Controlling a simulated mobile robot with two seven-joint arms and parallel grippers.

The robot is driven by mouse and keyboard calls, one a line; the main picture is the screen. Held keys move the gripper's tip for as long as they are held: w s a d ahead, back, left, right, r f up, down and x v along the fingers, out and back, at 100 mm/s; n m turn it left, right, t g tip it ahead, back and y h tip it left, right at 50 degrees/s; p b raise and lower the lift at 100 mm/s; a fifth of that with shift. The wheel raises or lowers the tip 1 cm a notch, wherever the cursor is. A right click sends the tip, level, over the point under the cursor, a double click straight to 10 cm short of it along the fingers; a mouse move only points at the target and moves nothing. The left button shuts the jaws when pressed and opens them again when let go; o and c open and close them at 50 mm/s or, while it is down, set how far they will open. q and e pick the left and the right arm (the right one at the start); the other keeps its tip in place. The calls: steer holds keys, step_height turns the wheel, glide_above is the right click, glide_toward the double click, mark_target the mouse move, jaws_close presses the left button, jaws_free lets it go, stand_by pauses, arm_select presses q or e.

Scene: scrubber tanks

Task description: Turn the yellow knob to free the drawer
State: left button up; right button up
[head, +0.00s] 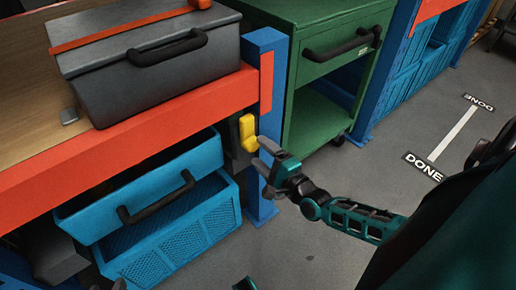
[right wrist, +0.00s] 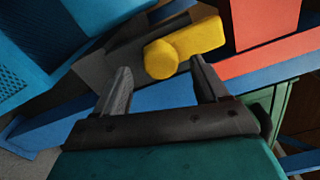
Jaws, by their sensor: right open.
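In the right wrist view the knob (right wrist: 183,48) has a round hub and a bar pointing up and right. My right gripper (head: 264,153) is open and empty, just in front of and below the knob. In the right wrist view its two fingers (right wrist: 161,72) are spread, with the knob beyond and between their tips. I see no contact. The drawer has a black handle (head: 155,198).
An orange-edged bench (head: 130,128) above the drawer carries a grey toolbox (head: 150,70). A perforated blue crate (head: 175,235) sits below the drawer. A green cabinet (head: 322,125) stands behind the blue post (head: 262,195). The grey floor to the right is open.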

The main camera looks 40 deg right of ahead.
arm_select(q)
steer(key=shift+s+a+r+p, duration=0.25)
steer(key=shift+a+p, duration=0.15)
steer(key=shift+p, duration=0.45)
arm_select(e)
steer(key=s, duration=1)
steer(key=shift+s+d, duration=0.3)
steer(key=shift+d, duration=0.1)
steer(key=s+a+n+g+y, duration=0.1)
steer(key=a+n+g+y, duration=0.35)
steer(key=a+n, duration=1.25)
arm_select(q)
steer(key=s+a+r+y+p, duration=0.1)
steer(key=a+r+p, duration=0.2)
steer(key=r+p, duration=0.8)
steer(key=p, duration=0.5)
steer(key=shift+s+r, duration=0.25)
steer(key=shift+r, duration=0.05)
arm_select(e)
steer(key=s+d+r+n+g+h, duration=0.1)
steer(key=d+r+n+h, duration=0.1)
steer(key=r, duration=0.4)
steer(key=s+d+r+n+g+h, duration=0.1)
steer(key=r+n, duration=0.2)
steer(key=r, duration=0.3)
steer(key=shift+s+d+r+n+g+h, duration=0.15)
steer(key=shift+d+r+n+g+h, duration=0.15)
steer(key=shift+d+r+g+h, duration=0.1)
steer(key=shift+f, duration=0.1)
